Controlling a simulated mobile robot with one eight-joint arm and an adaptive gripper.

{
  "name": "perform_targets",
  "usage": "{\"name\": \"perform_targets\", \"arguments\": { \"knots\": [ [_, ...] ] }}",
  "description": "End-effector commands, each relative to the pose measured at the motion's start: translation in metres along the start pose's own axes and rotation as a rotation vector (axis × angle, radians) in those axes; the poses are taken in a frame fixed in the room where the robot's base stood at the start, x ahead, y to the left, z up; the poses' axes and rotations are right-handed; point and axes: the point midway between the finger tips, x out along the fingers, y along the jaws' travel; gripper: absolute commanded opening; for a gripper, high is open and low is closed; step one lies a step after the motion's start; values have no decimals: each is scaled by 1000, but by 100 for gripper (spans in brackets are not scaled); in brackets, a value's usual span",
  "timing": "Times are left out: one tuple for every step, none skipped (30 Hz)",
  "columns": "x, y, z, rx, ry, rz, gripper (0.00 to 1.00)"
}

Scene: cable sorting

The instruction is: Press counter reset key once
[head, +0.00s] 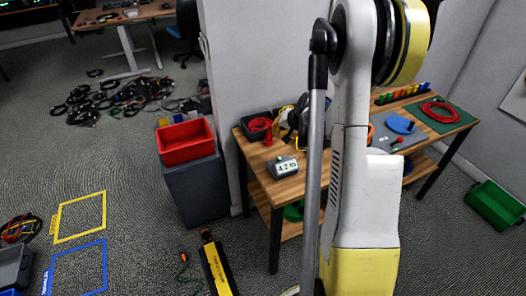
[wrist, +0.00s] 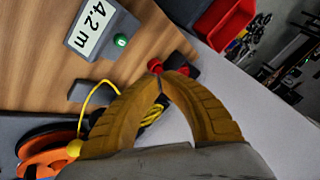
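The grey length counter (head: 283,167) sits on the wooden table near its left front corner. In the wrist view the counter (wrist: 79,48) is at top left, and its display (wrist: 92,25) reads 4.2 m. A round green key (wrist: 120,41) marked 0 is on the counter beside the display. My gripper (wrist: 159,74) has yellow fingers with their tips together, and nothing shows held between them. In the wrist view the tips are to the lower right of the key, apart from it in the picture. In the head view my arm hides the gripper.
The wooden table (head: 296,189) also bears a red cable coil (head: 438,111), a blue disc (head: 400,125) and, in the wrist view, a yellow cable (wrist: 92,96) and an orange reel (wrist: 45,150). A red bin (head: 186,141) stands left of the table. Cables litter the floor at upper left.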

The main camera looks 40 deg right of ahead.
Motion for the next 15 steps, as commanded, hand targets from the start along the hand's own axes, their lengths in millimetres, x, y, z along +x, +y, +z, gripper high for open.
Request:
{"name": "perform_targets", "arguments": {
  "knots": [
    [2, 3, -1, 6, 1, 0, 0],
    [2, 4, -2, 9, 2, 0, 0],
    [3, 5, -2, 10, 2, 0, 0],
    [3, 5, -2, 10, 2, 0, 0],
    [3, 5, -2, 11, 2, 0, 0],
    [3, 5, -2, 10, 2, 0, 0],
    [3, 5, -2, 10, 2, 0, 0],
    [3, 5, -2, 10, 1, 0, 0],
    [3, 5, -2, 9, 1, 0, 0],
    [3, 5, -2, 9, 1, 0, 0],
    [3, 5, -2, 9, 1, 0, 0],
    [3, 5, -2, 9, 1, 0, 0],
    [3, 5, -1, 9, 1, 0, 0],
    [4, 5, -1, 9, 1, 0, 0],
    [5, 6, -1, 9, 1, 0, 0]
  ]
}}
